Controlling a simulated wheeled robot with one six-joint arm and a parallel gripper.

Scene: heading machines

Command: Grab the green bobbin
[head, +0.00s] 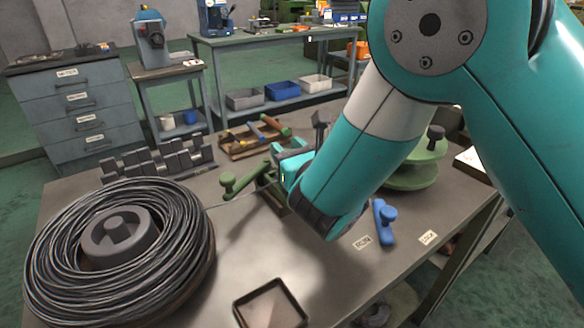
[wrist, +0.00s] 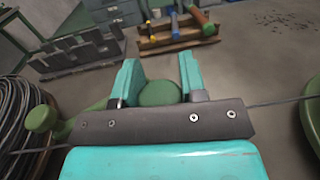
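A green bobbin-shaped spool with wide flanges and a dark knob on top (head: 428,152) stands at the right of the bench, partly behind my arm. A green edge shows at the right of the wrist view (wrist: 313,118), probably this spool. My gripper (head: 287,150) is at the middle of the bench, left of the spool; it also shows in the wrist view (wrist: 160,75), fingers apart. A green bar with a round knob (head: 245,180) lies beside the gripper. In the wrist view a rounded green part (wrist: 160,93) shows between the fingers; I cannot tell whether they touch it.
A large wire coil (head: 180,245) fills the left of the bench. A grey toothed block (head: 158,163) and a wooden tool tray (head: 240,150) stand behind. A blue knobbed bar (head: 384,222) lies right of my arm. A small empty tray (head: 270,308) is in front. A wire crosses the middle.

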